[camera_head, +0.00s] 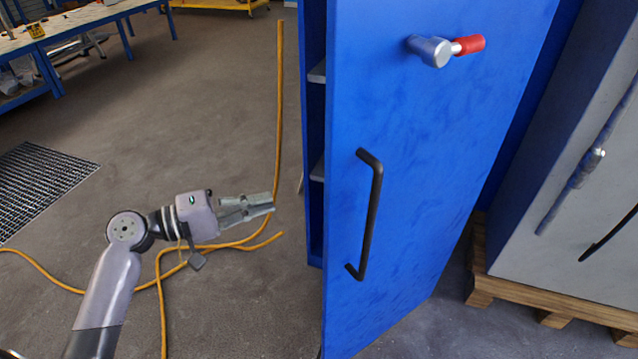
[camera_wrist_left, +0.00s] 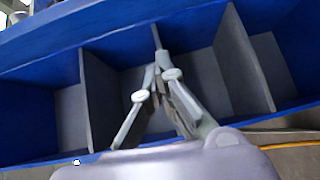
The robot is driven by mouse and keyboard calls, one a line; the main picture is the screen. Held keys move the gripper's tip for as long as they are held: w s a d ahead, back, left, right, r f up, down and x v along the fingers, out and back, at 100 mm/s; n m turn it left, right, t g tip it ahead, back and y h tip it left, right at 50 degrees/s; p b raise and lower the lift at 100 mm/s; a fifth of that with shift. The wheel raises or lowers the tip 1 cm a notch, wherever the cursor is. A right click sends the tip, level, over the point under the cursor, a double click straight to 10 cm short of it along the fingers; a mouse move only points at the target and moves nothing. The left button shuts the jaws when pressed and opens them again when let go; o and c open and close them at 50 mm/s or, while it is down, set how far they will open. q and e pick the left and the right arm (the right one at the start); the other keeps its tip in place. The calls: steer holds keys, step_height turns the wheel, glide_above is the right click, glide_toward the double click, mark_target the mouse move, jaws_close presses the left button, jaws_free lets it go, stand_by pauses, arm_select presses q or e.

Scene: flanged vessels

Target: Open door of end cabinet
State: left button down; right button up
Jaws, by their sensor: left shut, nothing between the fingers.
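The blue cabinet door (camera_head: 415,110) stands ajar in the head view, swung out toward me. It carries a black bar handle (camera_head: 370,215) and, higher up, a silver knob with a red grip (camera_head: 445,48). Through the gap at its left, grey shelves (camera_head: 318,72) show inside the cabinet. My left gripper (camera_head: 268,203) is shut and empty, left of the door's edge and apart from the handle. The left wrist view shows its fingers (camera_wrist_left: 158,62) in front of the open cabinet interior, with grey shelves (camera_wrist_left: 100,97) between blue walls. My right gripper is not in view.
A yellow hose (camera_head: 279,110) lies on the floor behind and below my left arm. A grey cabinet (camera_head: 560,190) stands on a wooden pallet (camera_head: 545,300) at right. A floor grate (camera_head: 45,185) and a workbench (camera_head: 60,35) are at left. Floor left of the door is mostly clear.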

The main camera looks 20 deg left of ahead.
arm_select(q)
steer(key=w+d+r+p, duration=0.2)
steer(key=w+d+p, duration=0.1)
steer(key=d, duration=0.7)
steer(key=shift+d+h+p, duration=0.3)
steer(key=shift+h+p, duration=0.1)
steer(key=shift+p, duration=0.2)
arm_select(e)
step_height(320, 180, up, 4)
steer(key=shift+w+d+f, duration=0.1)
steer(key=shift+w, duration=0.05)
